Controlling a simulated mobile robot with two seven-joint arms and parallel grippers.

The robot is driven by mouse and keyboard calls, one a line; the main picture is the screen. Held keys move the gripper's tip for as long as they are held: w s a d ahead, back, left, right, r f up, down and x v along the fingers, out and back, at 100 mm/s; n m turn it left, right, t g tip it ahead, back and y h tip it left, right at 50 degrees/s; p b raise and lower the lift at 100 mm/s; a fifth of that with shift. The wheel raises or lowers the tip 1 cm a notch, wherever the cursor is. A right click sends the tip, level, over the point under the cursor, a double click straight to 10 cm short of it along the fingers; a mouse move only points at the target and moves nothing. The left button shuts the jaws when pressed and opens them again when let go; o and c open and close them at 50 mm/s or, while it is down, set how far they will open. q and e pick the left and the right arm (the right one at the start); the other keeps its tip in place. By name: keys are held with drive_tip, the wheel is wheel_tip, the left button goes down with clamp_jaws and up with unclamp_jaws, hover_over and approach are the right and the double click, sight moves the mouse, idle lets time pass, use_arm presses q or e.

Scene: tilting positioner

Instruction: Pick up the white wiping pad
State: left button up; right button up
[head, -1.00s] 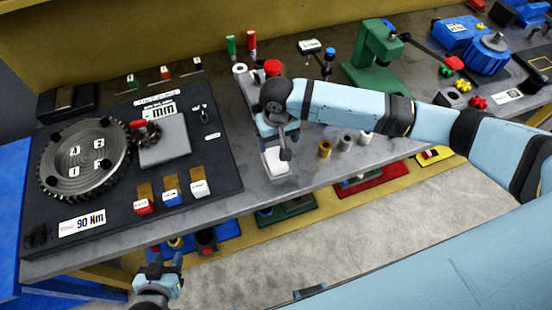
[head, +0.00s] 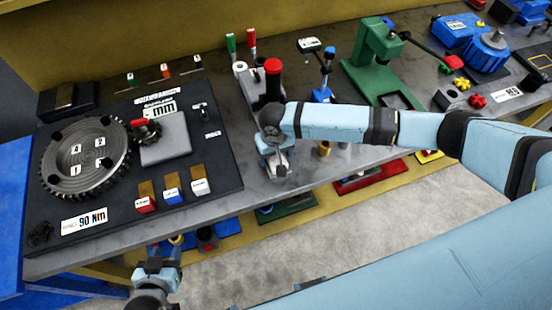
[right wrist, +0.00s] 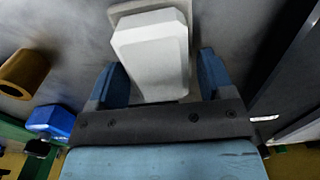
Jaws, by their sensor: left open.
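The white wiping pad (right wrist: 152,55) is a pale block with bevelled edges. It fills the upper middle of the right wrist view, on a grey base on the bench. In the head view my right gripper (head: 274,163) is over the pad and hides most of it. In the right wrist view the two blue fingers of my right gripper (right wrist: 160,75) are apart, one on each side of the pad's near part, with small gaps visible. My left gripper (head: 165,256) is open and empty, low in front of the bench edge.
A black board with a toothed ring (head: 85,160) lies left of my right gripper. A red-topped dark cylinder (head: 273,80) stands behind it. A brass cylinder (head: 324,148) is to the right. A green press (head: 382,60) stands further right.

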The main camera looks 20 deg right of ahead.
drive_tip(key=c, duration=0.8)
drive_tip(key=shift+r, duration=0.1)
wheel_tip(320, 180, up, 20)
drive_tip(key=shift+f+b, duration=0.1)
drive_tip(key=shift+b, duration=0.45)
drive_tip(key=shift+o, duration=1.4)
drive_tip(key=shift+c, duration=0.7)
